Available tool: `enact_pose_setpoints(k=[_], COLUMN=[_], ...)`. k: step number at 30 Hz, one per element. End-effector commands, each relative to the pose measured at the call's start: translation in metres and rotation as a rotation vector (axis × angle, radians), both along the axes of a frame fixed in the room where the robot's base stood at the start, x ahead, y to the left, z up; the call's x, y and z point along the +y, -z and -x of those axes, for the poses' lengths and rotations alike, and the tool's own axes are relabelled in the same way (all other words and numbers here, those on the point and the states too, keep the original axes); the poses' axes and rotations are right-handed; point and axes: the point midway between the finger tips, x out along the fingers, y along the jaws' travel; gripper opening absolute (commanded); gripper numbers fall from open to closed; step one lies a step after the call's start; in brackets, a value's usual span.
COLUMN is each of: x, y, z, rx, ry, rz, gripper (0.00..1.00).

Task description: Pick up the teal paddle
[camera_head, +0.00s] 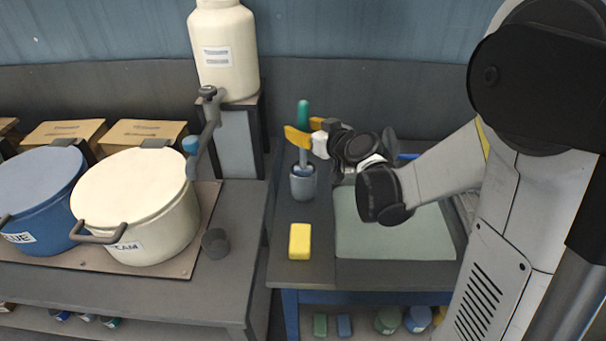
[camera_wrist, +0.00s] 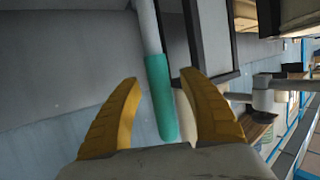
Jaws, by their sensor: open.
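The teal paddle (camera_head: 303,113) stands upright in a small grey cup (camera_head: 303,186) on the right-hand counter, its teal grip at the top and a grey shaft below. My gripper (camera_head: 303,131) is at the paddle, near the lower end of the teal grip, with its yellow fingers spread. The paddle's lower end is hidden inside the cup.
A yellow sponge (camera_head: 300,241) and a pale green mat (camera_head: 394,236) lie on the counter. A cream jug with a tap (camera_head: 224,50) stands behind left. A cream pot (camera_head: 136,205) and blue pot (camera_head: 38,200) stand on the left counter beside a dark cup (camera_head: 215,242).

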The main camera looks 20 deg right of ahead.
Motion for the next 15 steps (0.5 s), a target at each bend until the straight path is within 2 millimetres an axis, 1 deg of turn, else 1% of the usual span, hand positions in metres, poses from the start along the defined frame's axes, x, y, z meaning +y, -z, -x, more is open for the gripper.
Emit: enact_pose_setpoints(k=[4,5,6,8,9,15], x=[0.0000,0.0000,0.0000,-0.0001,-0.0001,-0.0001], y=[-0.0010,-0.0010,-0.0010,-0.0010,-0.0010,-0.0011], z=[0.0004,0.0005,0.0005,0.0006,0.0006,0.0007], rx=[0.000,0.000,0.000,0.000,0.000,0.000], ry=[0.000,0.000,0.000,0.000,0.000,0.000], rz=[0.000,0.000,0.000,0.000,0.000,0.000], gripper=[0.50,0.42,0.30,0.12,0.00,0.00])
